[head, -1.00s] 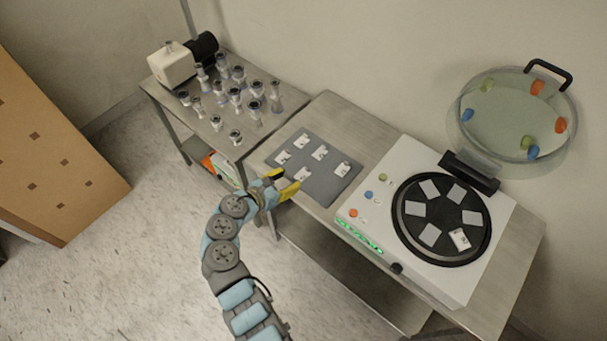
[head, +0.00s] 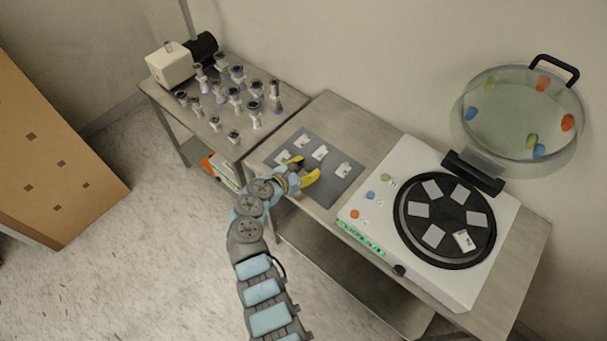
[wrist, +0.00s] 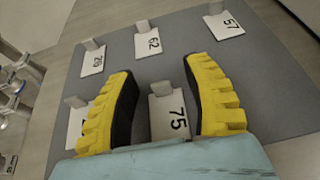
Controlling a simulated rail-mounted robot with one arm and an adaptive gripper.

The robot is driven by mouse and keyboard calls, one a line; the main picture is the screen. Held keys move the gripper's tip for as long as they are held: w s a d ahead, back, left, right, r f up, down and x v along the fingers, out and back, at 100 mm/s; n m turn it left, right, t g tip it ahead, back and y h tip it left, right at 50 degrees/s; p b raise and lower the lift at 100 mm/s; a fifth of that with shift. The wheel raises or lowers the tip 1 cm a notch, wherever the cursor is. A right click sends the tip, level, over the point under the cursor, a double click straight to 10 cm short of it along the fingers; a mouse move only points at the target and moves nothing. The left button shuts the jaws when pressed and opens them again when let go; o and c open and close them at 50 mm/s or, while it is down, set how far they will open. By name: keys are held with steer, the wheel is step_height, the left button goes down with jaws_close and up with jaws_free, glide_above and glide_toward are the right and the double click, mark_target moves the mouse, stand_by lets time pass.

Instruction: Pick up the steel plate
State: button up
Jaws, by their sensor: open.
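Several small pale steel plates with printed numbers and upright tabs stand on a dark grey mat (head: 342,185). In the wrist view, the plate marked 75 (wrist: 169,119) lies between my two yellow fingers, its tab near their tips. My gripper (wrist: 162,75) is open, and I see no finger touching that plate. Plates marked 62 (wrist: 148,42) and 57 (wrist: 224,24) lie beyond, and another plate (wrist: 92,60) lies at the upper left. One more (wrist: 80,118) is partly hidden by the left finger. In the head view, my gripper (head: 306,170) is over the mat's near edge.
Right of the mat is a white machine (head: 370,222) with a round black chamber holding several plates, one numbered. Its clear lid (head: 505,120) is raised. A side table at the left carries several flanged metal fittings (head: 255,112) and a pump (head: 172,65).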

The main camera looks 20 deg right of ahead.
jaws_close()
stand_by(0.4)
